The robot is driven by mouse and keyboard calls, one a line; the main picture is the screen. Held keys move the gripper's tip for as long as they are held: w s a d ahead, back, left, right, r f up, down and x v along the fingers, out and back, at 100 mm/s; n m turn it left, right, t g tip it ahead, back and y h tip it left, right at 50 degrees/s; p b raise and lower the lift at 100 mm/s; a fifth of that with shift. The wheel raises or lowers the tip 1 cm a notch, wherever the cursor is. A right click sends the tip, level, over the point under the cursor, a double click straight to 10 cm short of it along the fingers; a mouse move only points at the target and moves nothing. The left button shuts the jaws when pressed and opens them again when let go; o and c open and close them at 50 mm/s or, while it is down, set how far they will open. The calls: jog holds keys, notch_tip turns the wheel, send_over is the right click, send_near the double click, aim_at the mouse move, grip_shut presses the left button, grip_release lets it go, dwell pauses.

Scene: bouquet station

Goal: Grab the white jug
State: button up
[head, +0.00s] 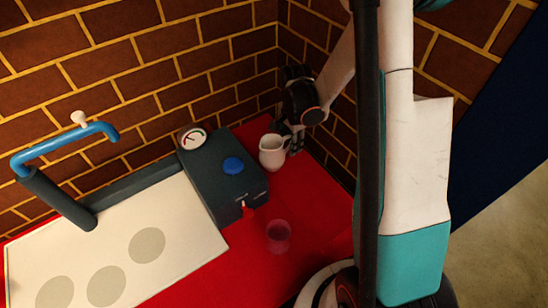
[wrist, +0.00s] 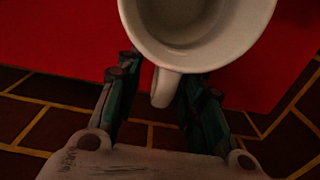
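The white jug (head: 272,151) stands upright on the red table in the back corner, beside the dark machine. In the wrist view the jug (wrist: 238,38) fills the top middle, seen from above, with its handle (wrist: 165,88) pointing towards my gripper. My gripper (head: 292,142) is at the jug's right side in the head view. In the wrist view its two fingers (wrist: 160,76) are apart, one on each side of the handle. A gap shows between the left finger and the handle; whether the right finger touches it is unclear.
The dark machine (head: 213,178) with a gauge and blue button stands left of the jug. A clear reddish cup (head: 278,236) is in front, on the red table (head: 318,222). A white board (head: 185,250) with grey circles and a blue-handled lever (head: 65,147) are left. Brick walls close the corner behind.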

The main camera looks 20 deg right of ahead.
jog(key=shift+f, duration=0.55)
jog(key=shift+r, duration=0.1)
grip_shut()
jog(key=shift+r, duration=0.1)
notch_tip(320, 180, up, 20)
jog(key=p, duration=0.7)
jog(key=shift+f, duration=0.2)
